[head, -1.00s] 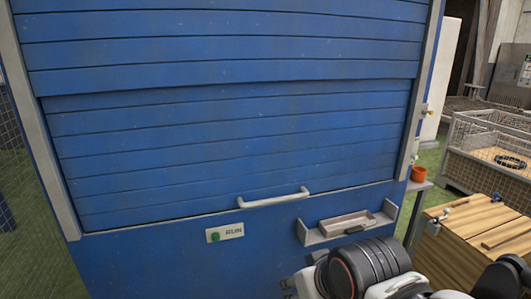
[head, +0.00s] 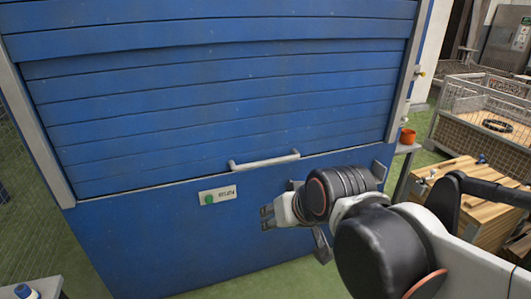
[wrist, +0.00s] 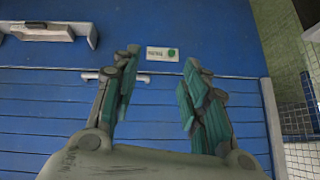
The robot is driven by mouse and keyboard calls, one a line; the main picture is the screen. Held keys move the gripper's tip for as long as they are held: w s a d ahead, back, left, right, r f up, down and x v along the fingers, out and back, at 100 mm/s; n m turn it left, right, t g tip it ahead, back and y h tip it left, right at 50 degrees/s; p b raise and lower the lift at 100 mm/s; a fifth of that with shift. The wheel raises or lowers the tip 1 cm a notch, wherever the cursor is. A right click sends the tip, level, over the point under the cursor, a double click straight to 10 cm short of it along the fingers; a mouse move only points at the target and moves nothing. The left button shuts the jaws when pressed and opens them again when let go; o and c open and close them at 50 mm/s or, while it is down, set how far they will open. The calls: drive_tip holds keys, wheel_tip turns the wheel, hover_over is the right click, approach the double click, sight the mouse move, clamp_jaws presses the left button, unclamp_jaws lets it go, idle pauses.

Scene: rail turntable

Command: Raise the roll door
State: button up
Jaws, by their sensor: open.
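The blue slatted roll door (head: 225,110) is down in its grey side rails and fills much of the head view. Its light grey bar handle (head: 264,160) runs along the bottom edge of the door. My gripper (head: 266,216) is below the handle and apart from it, in front of the blue lower panel. In the wrist view my gripper (wrist: 158,60) is open and empty. The handle (wrist: 98,75) shows there partly behind the left finger, and the door slats (wrist: 50,125) show behind the fingers.
A label plate with a green button (head: 217,196) sits under the door, left of my gripper. A small tray on a ledge (wrist: 45,32) is on the panel.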

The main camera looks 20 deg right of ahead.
sight(269, 163)
drive_tip(key=w+d+f+m+t+y+p, duration=0.15)
drive_tip(key=w+m, duration=0.25)
drive_tip(key=w, duration=0.9)
drive_tip(key=w+d+m+t, duration=0.3)
drive_tip(key=w+m, duration=0.1)
drive_tip(key=w, duration=1)
drive_tip(key=w+d+f+m+t+h, duration=0.1)
drive_tip(key=w+d+f+m+t, duration=0.1)
drive_tip(key=w+d+f+m, duration=0.45)
drive_tip(key=w+d+f+m+t+h, duration=0.15)
drive_tip(key=w+d+f, duration=0.3)
drive_tip(key=f, duration=0.55)
drive_tip(key=shift+m, duration=0.3)
drive_tip(key=w+f+b, duration=0.1)
drive_tip(key=w, duration=0.3)
drive_tip(key=w+b, duration=0.1)
drive_tip(key=w, duration=0.3)
drive_tip(key=w+f+b, duration=0.1)
drive_tip(key=w, duration=0.4)
drive_tip(key=shift+d+f, duration=0.2)
drive_tip(key=shift+f, duration=0.15)
drive_tip(key=shift+c, duration=0.2)
clamp_jaws()
